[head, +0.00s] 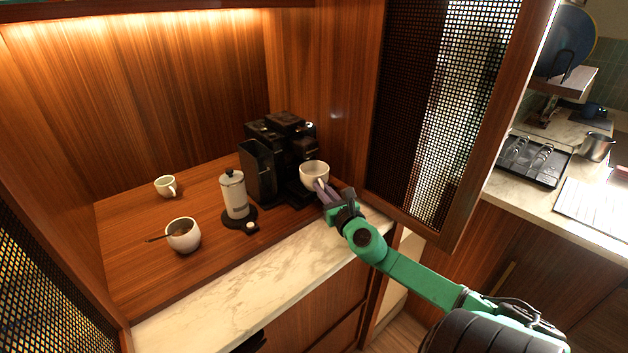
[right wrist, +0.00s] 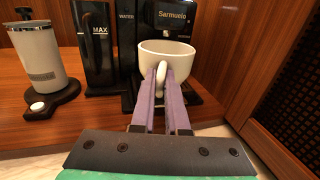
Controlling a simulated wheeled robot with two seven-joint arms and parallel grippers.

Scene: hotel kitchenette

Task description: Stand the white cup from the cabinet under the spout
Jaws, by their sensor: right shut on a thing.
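The white cup (head: 314,173) is at the front of the black coffee machine (head: 282,150), on its right side. My right gripper (head: 321,188) is shut on the cup's handle, which faces me. In the right wrist view the cup (right wrist: 165,60) looks upright, with its handle between the two purple fingers of the gripper (right wrist: 163,78). The machine's front with the spout area (right wrist: 172,18) is just behind and above the cup. The spout itself is hard to make out, and I cannot tell whether the cup's base touches the drip tray (right wrist: 188,98). My left gripper is not in view.
A white grinder or press (head: 233,195) on a dark base stands left of the machine. A bowl-like cup with a spoon (head: 183,236) and a small cup (head: 166,186) stand farther left. The mesh cabinet door (head: 440,110) is open at the right. The marble front edge (head: 240,275) is clear.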

